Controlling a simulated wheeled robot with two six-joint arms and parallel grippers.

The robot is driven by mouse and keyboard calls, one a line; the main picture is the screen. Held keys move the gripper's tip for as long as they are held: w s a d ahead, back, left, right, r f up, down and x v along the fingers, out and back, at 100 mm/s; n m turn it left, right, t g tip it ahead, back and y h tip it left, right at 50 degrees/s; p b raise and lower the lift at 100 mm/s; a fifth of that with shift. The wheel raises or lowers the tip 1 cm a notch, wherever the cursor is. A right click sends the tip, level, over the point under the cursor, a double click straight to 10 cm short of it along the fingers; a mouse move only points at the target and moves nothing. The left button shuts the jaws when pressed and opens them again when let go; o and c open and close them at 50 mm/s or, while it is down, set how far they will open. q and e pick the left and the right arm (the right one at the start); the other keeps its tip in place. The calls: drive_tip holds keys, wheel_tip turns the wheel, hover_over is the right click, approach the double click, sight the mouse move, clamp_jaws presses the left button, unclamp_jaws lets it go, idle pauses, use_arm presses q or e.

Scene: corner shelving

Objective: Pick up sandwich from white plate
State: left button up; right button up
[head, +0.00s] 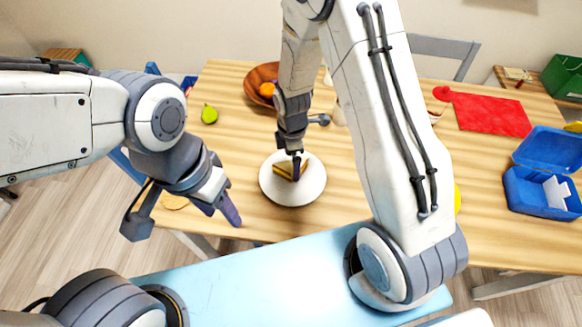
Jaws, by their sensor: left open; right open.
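The sandwich (284,170) is a brown wedge lying on the round white plate (306,194) near the middle of the wooden table. My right gripper (304,148) is over the plate. One dark finger points down in front of the sandwich and hides part of it. The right gripper is open; I cannot tell whether the finger touches the sandwich. My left gripper (183,226) is open and empty at the table's front left, to the left of the plate and apart from it.
A brown bowl with fruit (258,84) stands behind the plate, and a green pear (209,114) lies to its left. A red cloth (490,115) and an open blue lunch box (540,190) are at the right. My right arm hides the table's middle right.

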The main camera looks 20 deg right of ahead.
drive_tip(key=shift+d+f, duration=0.1)
drive_tip(key=shift+f, duration=1.8)
drive_tip(key=c, duration=0.7)
drive_tip(key=shift+r, duration=0.1)
